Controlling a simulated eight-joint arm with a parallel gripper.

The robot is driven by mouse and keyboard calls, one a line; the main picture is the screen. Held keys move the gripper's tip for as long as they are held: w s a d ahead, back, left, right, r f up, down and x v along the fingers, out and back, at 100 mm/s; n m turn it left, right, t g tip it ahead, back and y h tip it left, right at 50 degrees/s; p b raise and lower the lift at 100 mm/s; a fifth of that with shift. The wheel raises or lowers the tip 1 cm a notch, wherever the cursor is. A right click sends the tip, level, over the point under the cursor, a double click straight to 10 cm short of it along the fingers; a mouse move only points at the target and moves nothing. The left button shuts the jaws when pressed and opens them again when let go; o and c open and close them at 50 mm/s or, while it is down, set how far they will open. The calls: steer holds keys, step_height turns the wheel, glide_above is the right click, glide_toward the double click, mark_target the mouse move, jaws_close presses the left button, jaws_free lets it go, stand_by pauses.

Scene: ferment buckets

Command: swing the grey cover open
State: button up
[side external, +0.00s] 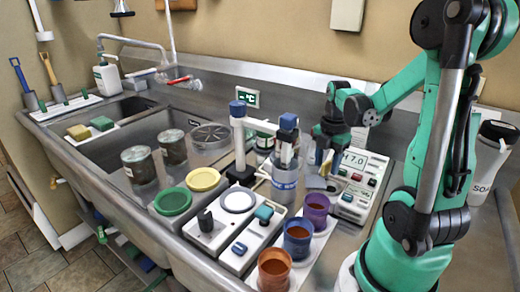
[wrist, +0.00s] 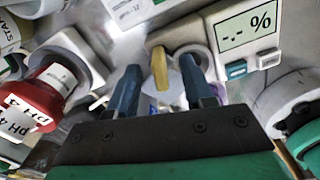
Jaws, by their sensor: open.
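My gripper (wrist: 159,66) is open; its two blue fingers show in the wrist view with a narrow yellow piece (wrist: 160,68) between or just beyond their tips. I cannot tell whether they touch it. A pale grey round part (wrist: 196,54) lies beside the yellow piece, next to a meter (wrist: 243,35) whose display reads "-.- %". I cannot tell for sure which grey part is the cover. In the side view my gripper (side external: 325,164) points down over the counter, and a small greyish flat piece (side external: 316,183) shows below it, partly hidden.
A meter reading 47.0 (side external: 354,162) stands right of my gripper. Blue-topped posts (side external: 287,137) and a bottle (side external: 284,182) stand close on its left. Purple (side external: 316,208), blue (side external: 298,236) and orange (side external: 274,268) cups stand in front. A red bottle (wrist: 38,98) is left in the wrist view.

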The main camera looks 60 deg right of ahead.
steer(key=shift+f, duration=0.35)
jaws_close()
stand_by(1.2)
